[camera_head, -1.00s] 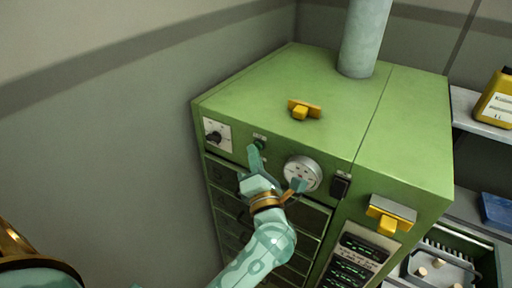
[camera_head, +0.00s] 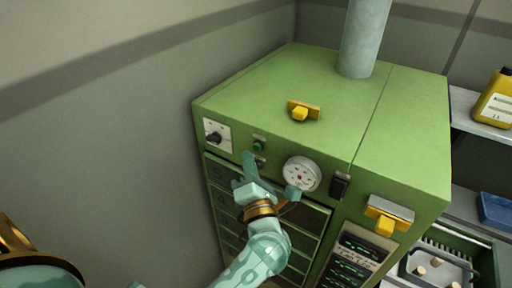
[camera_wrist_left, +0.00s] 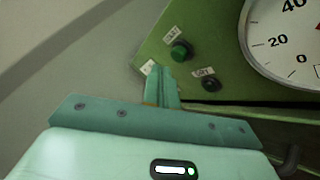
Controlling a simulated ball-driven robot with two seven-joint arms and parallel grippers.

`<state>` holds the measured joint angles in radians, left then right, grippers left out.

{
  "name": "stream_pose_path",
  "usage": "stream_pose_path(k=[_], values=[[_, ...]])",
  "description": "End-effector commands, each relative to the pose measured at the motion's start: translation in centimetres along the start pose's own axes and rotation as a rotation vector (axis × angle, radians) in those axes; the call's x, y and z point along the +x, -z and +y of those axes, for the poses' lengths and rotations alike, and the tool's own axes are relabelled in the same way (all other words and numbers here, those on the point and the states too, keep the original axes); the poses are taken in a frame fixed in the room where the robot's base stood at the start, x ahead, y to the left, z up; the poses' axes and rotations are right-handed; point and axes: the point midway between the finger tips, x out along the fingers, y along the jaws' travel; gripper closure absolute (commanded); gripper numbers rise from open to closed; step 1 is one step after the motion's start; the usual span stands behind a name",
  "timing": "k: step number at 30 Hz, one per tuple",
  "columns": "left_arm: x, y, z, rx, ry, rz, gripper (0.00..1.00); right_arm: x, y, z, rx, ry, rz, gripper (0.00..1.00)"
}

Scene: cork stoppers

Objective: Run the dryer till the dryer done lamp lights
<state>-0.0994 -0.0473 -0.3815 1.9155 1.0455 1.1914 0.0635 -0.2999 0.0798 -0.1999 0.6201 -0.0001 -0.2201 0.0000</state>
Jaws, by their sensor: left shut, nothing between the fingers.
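The dryer is a green cabinet (camera_head: 325,110). On its front is a green round button (camera_head: 258,146), which also shows in the left wrist view (camera_wrist_left: 181,51) beside a small label. Just below it is a small dark round fitting (camera_wrist_left: 211,84) with its own label, too blurred to read surely; it looks unlit. My left gripper (camera_head: 248,157) is shut and empty, its fingertips just left of and below the button, apart from it in the picture. The fingertips also show in the left wrist view (camera_wrist_left: 161,76). My right gripper is not in view.
A black knob (camera_head: 214,137) on a white plate, a round dial gauge (camera_head: 302,173) and a black switch (camera_head: 340,186) share the front. A yellow handle (camera_head: 300,112) sits on top. A grey pipe (camera_head: 364,38) rises behind. Shelves stand at right.

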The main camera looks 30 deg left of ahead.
Motion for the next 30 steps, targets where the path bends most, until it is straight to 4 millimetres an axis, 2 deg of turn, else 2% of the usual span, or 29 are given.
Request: stream_pose_path(k=[13,30], values=[[-2.9,2.1,2.2,0.001,0.001,0.000,1.00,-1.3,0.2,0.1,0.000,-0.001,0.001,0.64],[-3.1,2.3,2.3,0.000,0.000,0.000,1.00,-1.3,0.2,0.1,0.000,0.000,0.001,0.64]])
